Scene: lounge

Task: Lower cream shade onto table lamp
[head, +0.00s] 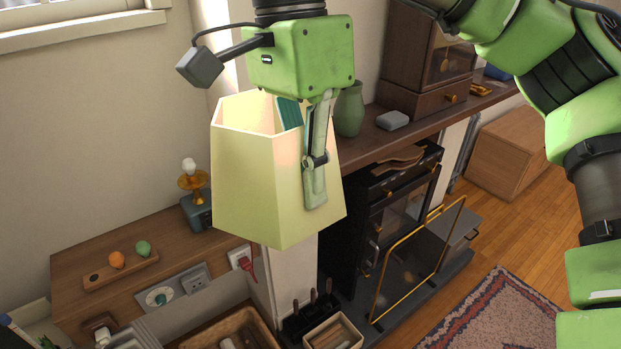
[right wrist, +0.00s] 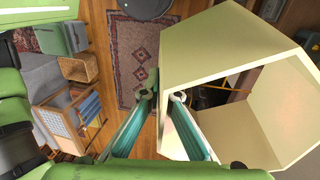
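The cream shade (head: 255,190) is a six-sided open shell, held in the air in the middle of the head view. My right gripper (head: 309,190) grips its right-hand wall, with one finger outside and the other reaching inside. In the right wrist view the gripper (right wrist: 163,97) has the wall of the shade (right wrist: 215,50) between its fingertips. The table lamp (head: 193,183) stands left of and behind the shade, with a bare white bulb above an amber and gold body. The shade is apart from the lamp. My left gripper is not in view.
The lamp stands on a wooden cabinet top (head: 85,252) beside a blue-grey box (head: 197,213). A small board (head: 120,272) there holds an orange and a green ball. A mantel shelf (head: 365,147) with a green vase (head: 349,110) is behind the gripper. A black stove (head: 345,220) stands below.

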